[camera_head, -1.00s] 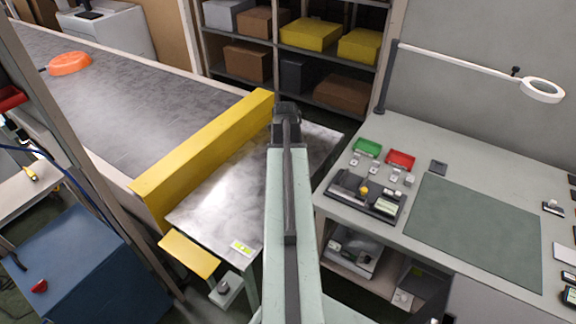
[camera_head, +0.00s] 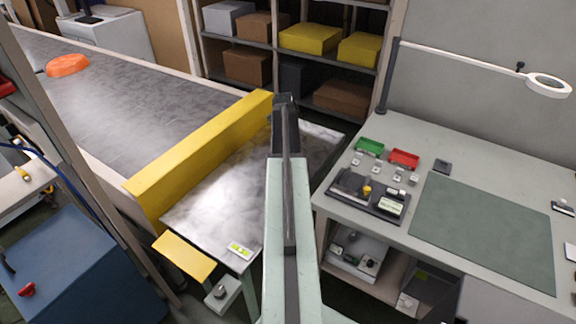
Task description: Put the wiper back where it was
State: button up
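I cannot make out a wiper for certain in the head view. My arm reaches forward over the metal table (camera_head: 215,205), and my gripper (camera_head: 284,102) is at its far end, near the end of the yellow barrier. It is small, dark and seen from behind, so its fingers and anything in them are hidden. A small yellow-ended tool (camera_head: 22,173) lies on the pale bench at the left edge; I cannot tell what it is.
At the right stands a workbench (camera_head: 480,150) with a green mat (camera_head: 480,232), small trays and a ring lamp (camera_head: 549,85). Shelves with boxes (camera_head: 310,38) stand behind.

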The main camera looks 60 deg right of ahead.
jog(key=shift+f+b, duration=0.5)
jog(key=shift+b, duration=0.1)
jog(key=o, duration=1.8)
jog(key=shift+o, duration=0.2)
jog(key=shift+r, duration=0.1)
jog(key=r+p, duration=0.8)
jog(key=p, duration=0.1)
jog(key=w+r+p, duration=0.1)
jog(key=r+p, duration=0.3)
jog(key=r, duration=0.1)
jog(key=shift+d+r, duration=0.1)
jog(key=shift+d, duration=0.05)
